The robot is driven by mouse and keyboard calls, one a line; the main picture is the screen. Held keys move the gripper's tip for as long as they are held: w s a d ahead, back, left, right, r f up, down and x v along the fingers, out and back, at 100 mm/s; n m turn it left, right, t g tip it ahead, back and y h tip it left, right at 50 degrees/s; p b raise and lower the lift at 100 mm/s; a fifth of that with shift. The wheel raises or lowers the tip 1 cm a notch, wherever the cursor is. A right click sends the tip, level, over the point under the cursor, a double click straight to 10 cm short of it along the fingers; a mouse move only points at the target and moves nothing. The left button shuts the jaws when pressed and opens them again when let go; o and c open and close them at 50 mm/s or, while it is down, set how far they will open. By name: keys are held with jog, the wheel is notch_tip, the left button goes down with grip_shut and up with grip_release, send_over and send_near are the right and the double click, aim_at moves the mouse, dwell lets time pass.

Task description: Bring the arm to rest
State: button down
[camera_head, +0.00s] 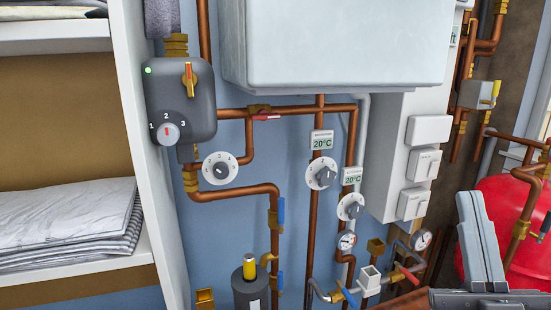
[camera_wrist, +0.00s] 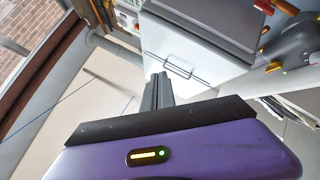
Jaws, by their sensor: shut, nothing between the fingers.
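My gripper (camera_wrist: 161,80) shows in the wrist view, its dark fingers together and pointing away from the purple hand. The fingers are shut with nothing between them. A white cabinet with a metal handle (camera_wrist: 178,66) and a dark top stands beyond the fingertips. I cannot tell how far it is from them.
The head view shows a wall with copper pipes (camera_head: 232,192), a grey control unit (camera_head: 180,100), a large white box (camera_head: 340,45) and a red tank (camera_head: 500,235). Shelves with folded cloth (camera_head: 70,215) stand left. Brickwork (camera_wrist: 30,30) shows at the wrist view's left.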

jog(key=s+a+f+m+g, duration=0.1)
jog(key=s+f+g, duration=0.3)
jog(key=f, duration=0.5)
jog(key=s+f+m+g, duration=0.2)
jog(key=s+f, duration=0.5)
jog(key=f, duration=0.2)
jog(key=s+a+f+m+g, duration=0.1)
jog(key=s+f+g, duration=0.3)
jog(key=f, duration=0.6)
jog(key=s+f+g, duration=0.1)
jog(key=s+f, duration=0.2)
jog(key=s, duration=0.3)
jog(key=s+f+g+y, duration=0.1)
jog(key=s+f+g, duration=0.1)
jog(key=s+f, duration=0.2)
jog(key=s, duration=0.3)
jog(key=shift+a, duration=0.15)
